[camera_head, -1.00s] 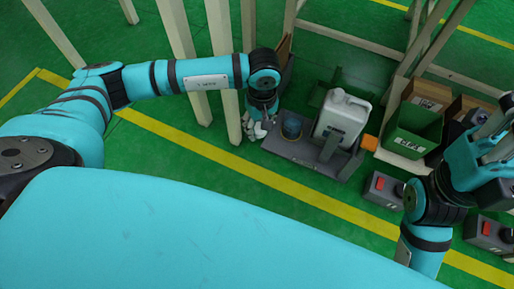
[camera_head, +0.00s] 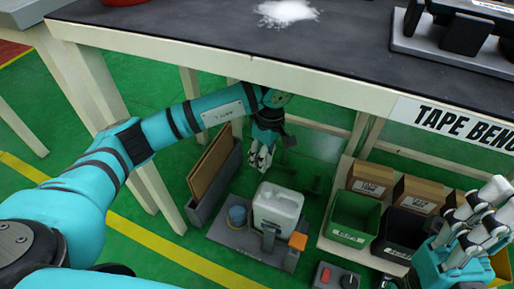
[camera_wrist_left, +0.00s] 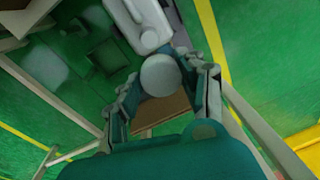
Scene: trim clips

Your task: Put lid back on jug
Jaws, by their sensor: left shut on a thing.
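The white jug (camera_head: 277,208) stands upright on a grey platform (camera_head: 222,237) low under the bench. It also shows at the top of the left wrist view (camera_wrist_left: 138,22). My left gripper (camera_head: 260,160) hangs beneath the bench edge, above and behind the jug in the picture. It is shut on a round pale grey piece, which looks like the lid (camera_wrist_left: 160,75), between its fingers in the left wrist view. The lid appears apart from the jug's mouth, though it overlaps the jug's edge there. My right gripper (camera_head: 474,222) is at the right with its fingers spread, and looks empty.
The tape bench top (camera_head: 210,22) lies over the work area. A blue cup (camera_head: 237,216) stands left of the jug, with an orange block (camera_head: 298,241) to its right. A green bin (camera_head: 352,218) and cardboard boxes (camera_head: 371,181) stand farther right. A bench leg (camera_head: 160,195) is at left.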

